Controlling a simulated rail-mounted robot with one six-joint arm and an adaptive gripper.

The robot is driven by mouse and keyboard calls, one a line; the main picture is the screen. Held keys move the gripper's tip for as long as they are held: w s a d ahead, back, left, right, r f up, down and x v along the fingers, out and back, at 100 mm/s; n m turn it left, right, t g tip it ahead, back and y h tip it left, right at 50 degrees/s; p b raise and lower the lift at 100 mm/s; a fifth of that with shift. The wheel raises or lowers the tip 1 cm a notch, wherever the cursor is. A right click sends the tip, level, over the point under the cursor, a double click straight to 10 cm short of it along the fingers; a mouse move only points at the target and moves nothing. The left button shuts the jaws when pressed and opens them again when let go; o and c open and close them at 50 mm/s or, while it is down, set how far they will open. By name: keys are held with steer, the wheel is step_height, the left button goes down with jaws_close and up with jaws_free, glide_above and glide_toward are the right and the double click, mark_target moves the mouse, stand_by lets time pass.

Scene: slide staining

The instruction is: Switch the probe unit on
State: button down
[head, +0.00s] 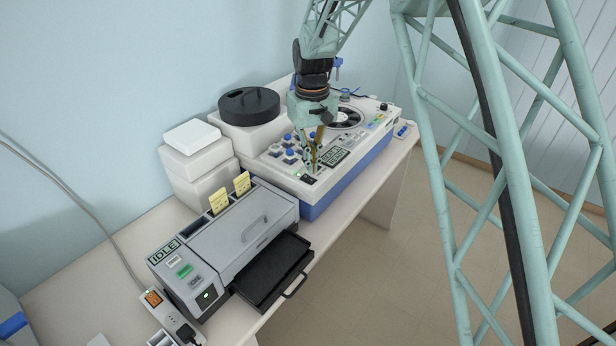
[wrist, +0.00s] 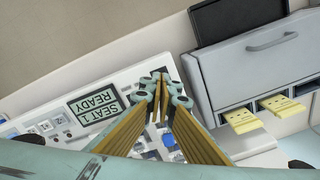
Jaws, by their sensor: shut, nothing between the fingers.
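A white and blue instrument (head: 325,198) with a dark turntable stands at the back of the bench; I cannot read a name on it that marks it as the probe unit. Its display (wrist: 95,104) reads "SEAT 1 READY" in the wrist view. A black switch (head: 308,178) with a small green light beside it sits at its front left corner. My gripper (head: 312,167) is shut and empty, pointing down over the panel close to this switch. In the wrist view the fingertips (wrist: 160,77) hide part of the panel; whether they touch it I cannot tell.
A grey machine (head: 225,245) reading "IDLE" stands in front, with a green-lit switch (head: 207,295), an open black drawer (head: 272,270) and two yellow tabs. White boxes (head: 198,165) and a black-lidded container (head: 249,105) stand behind. A power strip (head: 170,318) lies at front left.

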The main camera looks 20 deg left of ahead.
mark_target(313, 181)
steer(key=shift+r+p, duration=0.6)
steer(key=shift+r, duration=1)
steer(key=s+d+r+m+t+b, duration=0.1)
steer(key=s+d+r+b, duration=0.2)
steer(key=s+d+r, duration=0.5)
steer(key=s+d+r+m+b, duration=0.2)
steer(key=s+d+r, duration=0.15)
steer(key=d, duration=0.75)
steer(key=s+d+r+m+t+b, duration=0.1)
steer(key=s+d+r+b, duration=0.2)
steer(key=s+d+r, duration=0.5)
steer(key=s+d+f+m+t+b, duration=0.15)
steer(key=s+d+b, duration=0.25)
steer(key=s+d, duration=0.85)
steer(key=s+d+f+m+b, duration=0.1)
steer(key=s+d+f+b, duration=0.1)
steer(key=s, duration=0.5)
steer(key=s+d+f+m+b, duration=0.1)
steer(key=s+d+f+b, duration=0.1)
steer(key=s+f, duration=0.3)
steer(key=shift+s+d+f+m, duration=0.2)
steer(key=shift+s+d+m, duration=0.15)
steer(key=shift+s+d, duration=0.75)
